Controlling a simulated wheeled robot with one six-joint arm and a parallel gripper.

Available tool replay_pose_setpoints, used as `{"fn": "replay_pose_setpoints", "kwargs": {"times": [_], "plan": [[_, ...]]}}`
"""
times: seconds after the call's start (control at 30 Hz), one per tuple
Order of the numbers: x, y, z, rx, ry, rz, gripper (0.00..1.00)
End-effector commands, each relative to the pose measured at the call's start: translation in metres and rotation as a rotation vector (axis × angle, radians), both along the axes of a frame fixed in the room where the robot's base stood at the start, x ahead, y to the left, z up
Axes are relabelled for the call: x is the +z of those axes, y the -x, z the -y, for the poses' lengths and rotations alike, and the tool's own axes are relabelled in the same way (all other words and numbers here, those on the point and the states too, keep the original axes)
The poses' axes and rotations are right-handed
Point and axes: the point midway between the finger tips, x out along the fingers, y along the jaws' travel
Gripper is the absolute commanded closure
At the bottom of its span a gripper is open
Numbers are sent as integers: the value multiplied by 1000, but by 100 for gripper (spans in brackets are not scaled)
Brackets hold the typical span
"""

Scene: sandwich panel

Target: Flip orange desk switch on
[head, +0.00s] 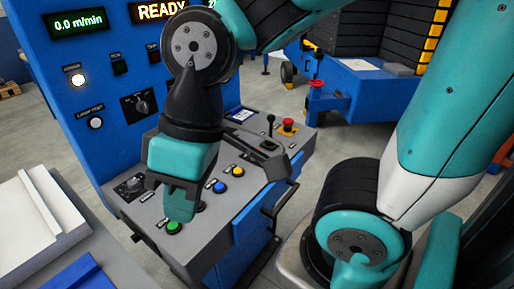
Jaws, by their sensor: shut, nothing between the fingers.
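The blue-sided control desk (255,195) has a grey sloping top with several controls. I cannot pick out an orange switch with certainty; a yellow-orange round control (238,171) sits on the desk to the right of a blue button (219,187). My gripper (180,212) points down over the near left part of the desk, shut and empty. Its tip is just above a green button (174,227) in the picture; I cannot tell whether it touches the desk. My wrist and gripper hide part of the desk top between the black knob and the blue button.
A black lever (270,125) and a red emergency stop (288,124) stand at the desk's far right. A black knob (131,185) is at its left. A tall blue panel (95,75) with "READY" rises behind. Grey floor (345,147) lies open to the right.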

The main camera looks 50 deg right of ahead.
Motion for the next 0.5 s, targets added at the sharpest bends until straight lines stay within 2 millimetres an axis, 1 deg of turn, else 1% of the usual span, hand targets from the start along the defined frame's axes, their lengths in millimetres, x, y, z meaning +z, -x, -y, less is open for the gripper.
{"fn": "replay_pose_setpoints", "kwargs": {"times": [0.2, 0.3, 0.37, 0.47, 0.5], "plan": [[0, 0, 0, -2, 0, -1, 100], [-5, -7, 3, -59, -9, -16, 100], [-12, -17, 9, -148, -24, -44, 100], [-30, -46, 26, -402, -74, -117, 100], [-40, -60, 37, -534, -104, -157, 100]]}}
